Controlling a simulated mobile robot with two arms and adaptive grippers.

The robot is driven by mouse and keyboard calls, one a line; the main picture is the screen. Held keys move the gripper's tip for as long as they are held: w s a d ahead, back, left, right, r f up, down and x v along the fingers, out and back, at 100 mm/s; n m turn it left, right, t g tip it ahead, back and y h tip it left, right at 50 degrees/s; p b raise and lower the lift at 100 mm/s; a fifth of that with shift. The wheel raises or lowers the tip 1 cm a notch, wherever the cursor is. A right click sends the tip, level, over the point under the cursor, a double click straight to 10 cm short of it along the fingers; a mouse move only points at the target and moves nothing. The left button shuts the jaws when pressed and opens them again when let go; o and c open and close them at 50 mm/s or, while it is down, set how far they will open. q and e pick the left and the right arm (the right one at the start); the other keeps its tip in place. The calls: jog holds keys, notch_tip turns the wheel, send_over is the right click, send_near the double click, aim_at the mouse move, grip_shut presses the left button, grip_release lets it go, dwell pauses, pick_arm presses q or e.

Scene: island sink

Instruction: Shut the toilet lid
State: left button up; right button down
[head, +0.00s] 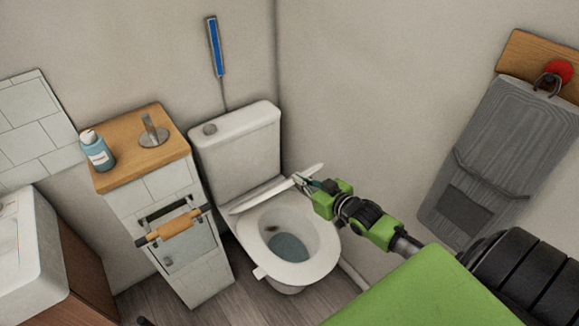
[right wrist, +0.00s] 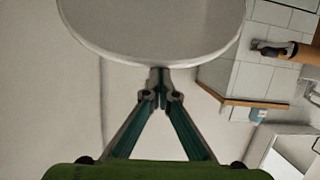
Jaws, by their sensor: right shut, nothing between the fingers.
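The white toilet (head: 290,272) stands in the corner, with its cistern (head: 237,155) against the wall. Its lid (head: 262,199) is partly raised and shows nearly edge-on in the head view, tilted above the open bowl. The seat lies down on the bowl. My right gripper (head: 301,181) is shut and empty, with its fingertips at the right part of the lid's edge. In the right wrist view the shut fingertips (right wrist: 159,78) meet the rim of the lid (right wrist: 155,30), touching or very close to it. My left gripper is not in view.
A tiled cabinet (head: 185,247) with a wooden top stands left of the toilet and carries a blue bottle (head: 97,151) and a roll holder. A sink (head: 27,245) is at far left. A grey towel (head: 485,160) hangs at right. Wall is close behind the lid.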

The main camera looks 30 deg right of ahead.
jog(key=s+f+t+b, duration=0.2)
jog(key=s+f+b, duration=0.6)
jog(key=s+f, duration=0.6)
jog(key=s+d+f+p, duration=0.1)
jog(key=s, duration=0.7)
jog(key=shift+s+d+p, duration=0.15)
jog(key=shift+d+p, duration=0.1)
jog(key=shift+p, duration=0.05)
jog(key=shift+f, duration=0.15)
